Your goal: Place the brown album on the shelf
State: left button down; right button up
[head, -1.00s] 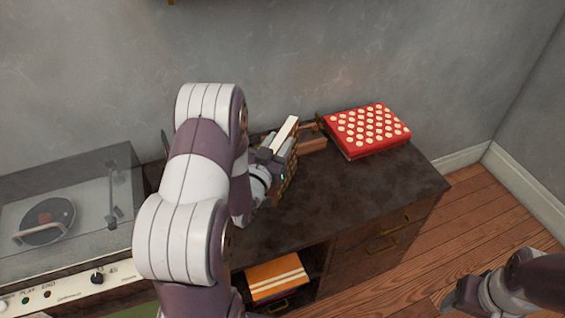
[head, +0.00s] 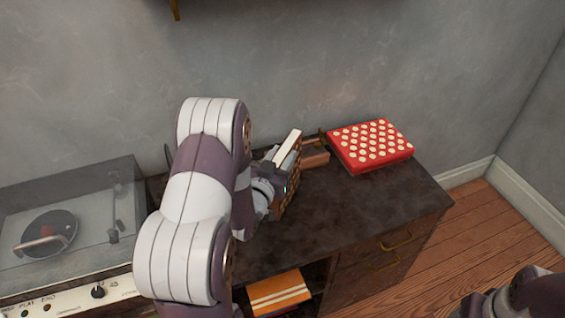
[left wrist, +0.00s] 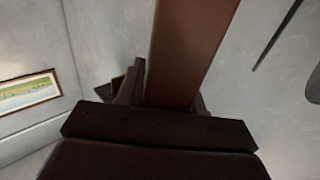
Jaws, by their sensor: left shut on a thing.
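My left gripper (head: 284,168) is shut on the brown album (head: 291,187), over the cabinet top in the head view. The album stands on edge, its pale page edge up and its brown patterned cover facing right. My arm hides part of it, and I cannot tell whether it touches the cabinet top. In the left wrist view a plain brown face of the album (left wrist: 190,50) rises beyond the dark gripper (left wrist: 155,128). A dark edge with a brass bracket (head: 175,9), perhaps a wall shelf, shows at the top of the head view. My right gripper's fingers are out of view.
A red box with pale dots (head: 370,145) lies on the dark cabinet (head: 345,205), right of a small brown object (head: 315,155). A record player (head: 60,235) stands left. An orange striped book (head: 277,294) lies in the cabinet's open compartment. The cabinet top's front right is clear.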

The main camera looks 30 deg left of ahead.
pick_arm(q)
jog(key=shift+d+r, duration=0.1)
jog(key=shift+r, duration=1.8)
jog(key=s+d+r, duration=0.1)
jog(key=d+r, duration=0.5)
jog(key=d, duration=0.5)
jog(key=shift+s+d+r+p, duration=0.2)
jog(key=shift+s+r+p, duration=0.1)
jog(key=shift+s, duration=0.1)
